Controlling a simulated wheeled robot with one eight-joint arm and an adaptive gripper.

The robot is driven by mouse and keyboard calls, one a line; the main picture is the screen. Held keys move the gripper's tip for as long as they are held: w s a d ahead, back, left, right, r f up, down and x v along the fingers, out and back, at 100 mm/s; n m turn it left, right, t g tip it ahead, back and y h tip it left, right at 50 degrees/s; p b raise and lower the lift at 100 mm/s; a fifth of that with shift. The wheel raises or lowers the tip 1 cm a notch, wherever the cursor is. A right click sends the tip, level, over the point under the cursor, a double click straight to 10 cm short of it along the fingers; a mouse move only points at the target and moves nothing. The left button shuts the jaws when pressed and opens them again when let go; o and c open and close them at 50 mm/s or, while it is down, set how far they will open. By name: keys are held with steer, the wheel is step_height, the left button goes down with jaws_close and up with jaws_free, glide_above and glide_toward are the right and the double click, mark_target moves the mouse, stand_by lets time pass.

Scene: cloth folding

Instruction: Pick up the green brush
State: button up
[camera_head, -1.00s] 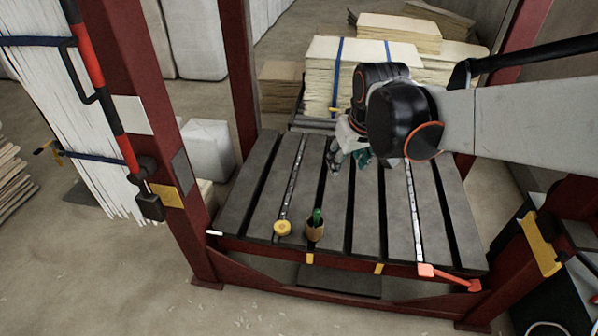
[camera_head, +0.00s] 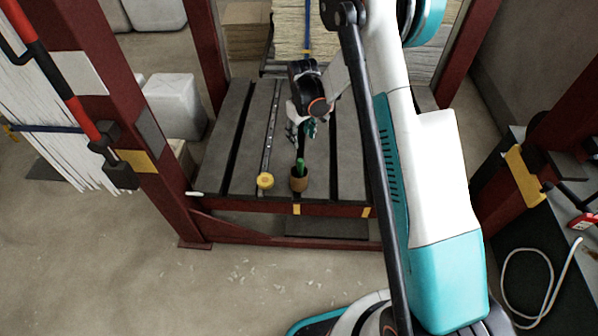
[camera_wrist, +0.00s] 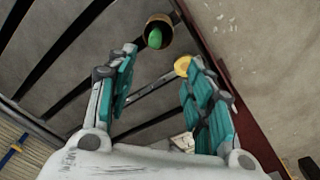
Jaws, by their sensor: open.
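The green brush (camera_head: 300,166) stands upright in a small brown cup (camera_head: 299,183) near the front edge of the slatted table. Only its green top shows above the rim. In the wrist view the green brush (camera_wrist: 154,38) sits inside the round cup (camera_wrist: 168,22), beyond the fingertips at the top of the picture. My gripper (camera_head: 303,130) is just behind and above the cup in the head view, apart from it. In the wrist view my gripper (camera_wrist: 160,62) has its two teal-padded fingers spread wide, with nothing between them.
A yellow round tape-like object (camera_head: 265,181) lies left of the cup; it also shows in the wrist view (camera_wrist: 183,66). A red post (camera_head: 130,120) rises at the table's left. Stacked sheets (camera_head: 300,35) are behind. The table left of the cup is mostly clear.

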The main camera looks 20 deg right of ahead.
glide_toward(300, 166)
steer(key=shift+g, duration=0.3)
steer(key=f+b, duration=0.1)
steer(key=f, duration=0.1)
steer(key=f+b, duration=0.1)
steer(key=f, duration=0.1)
steer(key=w+f+b, duration=0.1)
steer(key=f, duration=0.1)
steer(key=shift+f, duration=0.4)
steer(key=shift+w+d+f+b, duration=0.15)
steer(key=shift+f+b, duration=0.35)
steer(key=shift+f, duration=0.4)
steer(key=shift+w+f+b, duration=0.1)
steer(key=shift+f+b, duration=0.45)
steer(key=shift+f, duration=0.35)
steer(key=shift+w+d+f+b, duration=0.15)
steer(key=shift+f+b, duration=0.35)
steer(key=shift+f, duration=0.4)
steer(key=shift+r, duration=0.1)
jaws_close()
